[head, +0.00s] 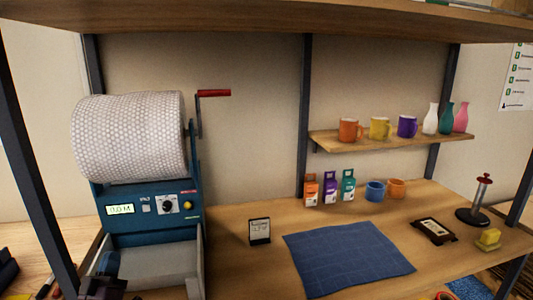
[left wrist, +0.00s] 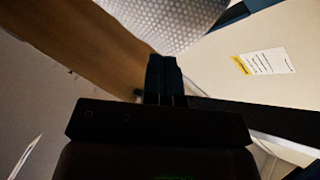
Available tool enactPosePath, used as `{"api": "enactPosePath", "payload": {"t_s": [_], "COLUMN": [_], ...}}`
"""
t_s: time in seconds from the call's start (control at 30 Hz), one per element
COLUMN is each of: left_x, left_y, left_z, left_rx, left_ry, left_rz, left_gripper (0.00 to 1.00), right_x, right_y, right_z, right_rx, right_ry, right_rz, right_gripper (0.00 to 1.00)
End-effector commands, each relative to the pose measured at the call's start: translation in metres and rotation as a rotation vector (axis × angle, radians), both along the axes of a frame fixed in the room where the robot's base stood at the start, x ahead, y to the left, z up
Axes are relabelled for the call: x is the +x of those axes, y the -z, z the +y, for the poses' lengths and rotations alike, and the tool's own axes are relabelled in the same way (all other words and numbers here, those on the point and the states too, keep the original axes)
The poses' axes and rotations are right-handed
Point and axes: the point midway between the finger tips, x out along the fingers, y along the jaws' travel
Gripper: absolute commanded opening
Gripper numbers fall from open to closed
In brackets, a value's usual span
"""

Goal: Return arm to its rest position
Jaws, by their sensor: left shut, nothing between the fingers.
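My left gripper (head: 108,262) shows at the lower left of the head view, in front of the tray of the bubble-wrap machine. It is dark, and only a small part of it shows. In the left wrist view its two fingers (left wrist: 164,76) are together, shut, with nothing between them. My right gripper is not in view.
The blue bubble-wrap machine (head: 150,205) carries a big roll (head: 130,135) and a red-handled crank (head: 213,93). Right of it are a small sign (head: 259,230), a blue mat (head: 348,256) and small boxes (head: 330,188). A shelf (head: 390,141) holds mugs and vases.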

Motion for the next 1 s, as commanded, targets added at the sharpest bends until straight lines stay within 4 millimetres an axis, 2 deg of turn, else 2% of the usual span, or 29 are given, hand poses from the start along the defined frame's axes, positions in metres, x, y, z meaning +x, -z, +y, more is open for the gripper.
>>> {"api": "enactPosePath", "payload": {"t_s": [0.17,0.27,0.37,0.43,0.57,0.77,1.0], "left_x": [0.006,0.011,0.015,0.013,-0.002,-0.061,-0.156], "left_y": [0.007,0.004,-0.001,0.003,0.024,0.088,0.158], "left_z": [0.011,0.016,0.013,0.01,-0.003,-0.039,-0.086], "left_rx": [0.089,0.128,0.172,0.209,0.291,0.437,0.498], "left_ry": [-0.138,-0.227,-0.29,-0.323,-0.352,-0.288,-0.128], "left_rz": [0.071,0.127,0.188,0.249,0.398,0.68,0.933], "left_gripper": [0.0,0.0,0.0,0.0,0.0,0.0,0.0], "right_x": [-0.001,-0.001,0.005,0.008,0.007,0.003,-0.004], "right_y": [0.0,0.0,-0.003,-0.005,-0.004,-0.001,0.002], "right_z": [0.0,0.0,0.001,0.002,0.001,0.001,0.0], "right_rx": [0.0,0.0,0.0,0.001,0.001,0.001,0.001], "right_ry": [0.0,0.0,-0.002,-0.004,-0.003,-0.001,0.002], "right_rz": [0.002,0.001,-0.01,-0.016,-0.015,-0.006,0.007], "right_gripper": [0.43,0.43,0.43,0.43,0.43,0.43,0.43]}}
